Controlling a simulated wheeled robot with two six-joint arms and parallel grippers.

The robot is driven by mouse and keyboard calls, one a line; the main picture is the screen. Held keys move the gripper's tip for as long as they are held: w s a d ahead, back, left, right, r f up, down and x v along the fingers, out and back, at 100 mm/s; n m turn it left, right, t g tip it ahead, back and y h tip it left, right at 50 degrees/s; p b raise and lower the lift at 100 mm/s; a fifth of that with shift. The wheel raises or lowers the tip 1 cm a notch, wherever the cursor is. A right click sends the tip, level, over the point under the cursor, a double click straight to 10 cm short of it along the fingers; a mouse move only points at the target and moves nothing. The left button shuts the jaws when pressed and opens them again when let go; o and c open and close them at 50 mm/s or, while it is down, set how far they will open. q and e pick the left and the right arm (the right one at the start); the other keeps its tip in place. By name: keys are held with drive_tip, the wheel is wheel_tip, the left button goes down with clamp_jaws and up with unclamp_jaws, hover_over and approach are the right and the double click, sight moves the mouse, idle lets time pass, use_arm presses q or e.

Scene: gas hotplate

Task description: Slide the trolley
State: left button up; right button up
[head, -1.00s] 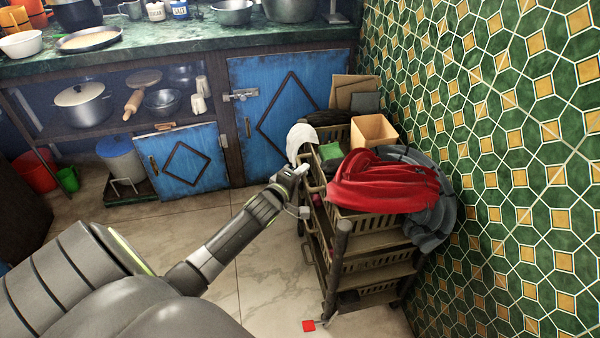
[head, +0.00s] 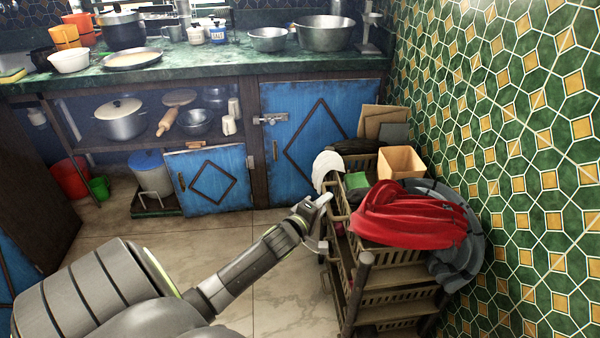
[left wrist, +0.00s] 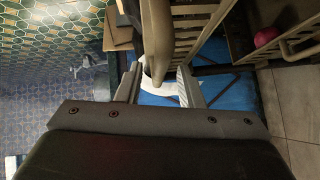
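The trolley (head: 366,288) is a brown tiered rack with slatted baskets, standing upright beside the tiled wall at right. A red cloth (head: 405,214) and a grey cloth lie over its top. My left gripper (head: 323,204) is at the trolley's left side, by its upper edge. In the left wrist view the two fingers (left wrist: 160,84) are apart, and a rounded brown bar of the trolley (left wrist: 157,40) reaches down between them. Narrow gaps show on both sides of the bar, so the fingers do not look closed on it. My right gripper is out of view.
A blue-doored cabinet (head: 301,135) with a green counter (head: 200,65) stands behind the trolley. The tiled wall (head: 520,150) is close on the trolley's right. Open tiled floor (head: 160,228) lies to its left.

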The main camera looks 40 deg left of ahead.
use_arm(q)
drive_tip(key=s+d+r, duration=0.1)
drive_tip(key=s+r, duration=0.1)
drive_tip(key=s, duration=1.2)
drive_tip(key=shift+s+d+b, duration=0.2)
drive_tip(key=shift+s+b, duration=0.15)
drive_tip(key=shift+b, duration=0.05)
